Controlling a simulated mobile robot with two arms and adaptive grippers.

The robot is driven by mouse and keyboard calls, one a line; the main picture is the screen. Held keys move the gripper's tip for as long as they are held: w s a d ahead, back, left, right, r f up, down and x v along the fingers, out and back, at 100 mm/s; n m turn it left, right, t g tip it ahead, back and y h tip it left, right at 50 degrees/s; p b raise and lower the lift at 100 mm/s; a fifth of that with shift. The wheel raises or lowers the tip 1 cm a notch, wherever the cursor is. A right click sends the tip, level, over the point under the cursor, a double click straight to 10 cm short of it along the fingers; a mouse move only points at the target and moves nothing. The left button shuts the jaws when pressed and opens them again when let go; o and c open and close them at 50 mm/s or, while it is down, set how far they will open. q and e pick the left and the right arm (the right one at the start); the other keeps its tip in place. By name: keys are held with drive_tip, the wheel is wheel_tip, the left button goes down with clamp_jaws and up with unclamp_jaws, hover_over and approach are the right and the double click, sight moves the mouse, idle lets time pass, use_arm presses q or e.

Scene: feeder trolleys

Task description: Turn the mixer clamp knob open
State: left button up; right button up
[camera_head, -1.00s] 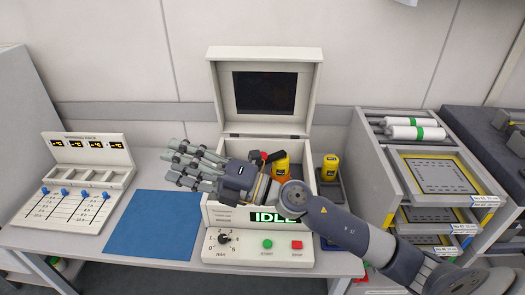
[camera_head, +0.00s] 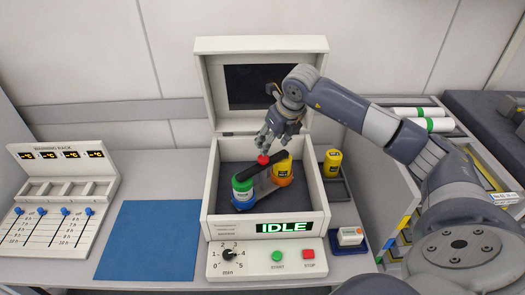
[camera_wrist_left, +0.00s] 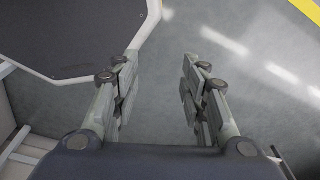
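The mixer (camera_head: 209,205) is a white box with its lid (camera_head: 211,85) standing open. The red clamp knob (camera_head: 263,160) sits on top of the bar. My right gripper (camera_head: 271,145) points down just above the knob. Its fingertips are at or very near the knob; contact and finger spacing are too small to tell. My left gripper (camera_wrist_left: 157,85) is open and empty over grey floor in the left wrist view; it is outside the head view.
The mixer display (camera_head: 285,227) reads IDLE above a dial (camera_head: 229,254) and green and red buttons. A yellow jar (camera_head: 332,163) stands in a dark tray right of the mixer. A small white device (camera_head: 350,236) sits front right. A blue mat (camera_head: 150,240) lies clear at left.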

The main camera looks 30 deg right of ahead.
drive_tip(key=p, duration=0.2)
hover_over(264, 158)
drive_tip(key=s, duration=0.2)
wheel_tip(264, 158, down, 5)
drive_tip(key=shift+x, duration=1.15)
drive_tip(key=shift+w+f+p, duration=0.15)
drive_tip(key=shift+f+p, duration=0.15)
drive_tip(key=shift+f, duration=0.35)
drive_tip(key=shift+w, duration=0.1)
drive_tip(key=shift+c, duration=0.6)
use_arm(q)
drive_tip(key=s+r, duration=0.2)
drive_tip(key=shift+s+a+r, duration=0.1)
drive_tip(key=shift+s+r, duration=0.25)
drive_tip(key=shift+s, duration=0.05)
use_arm(e)
clamp_jaws()
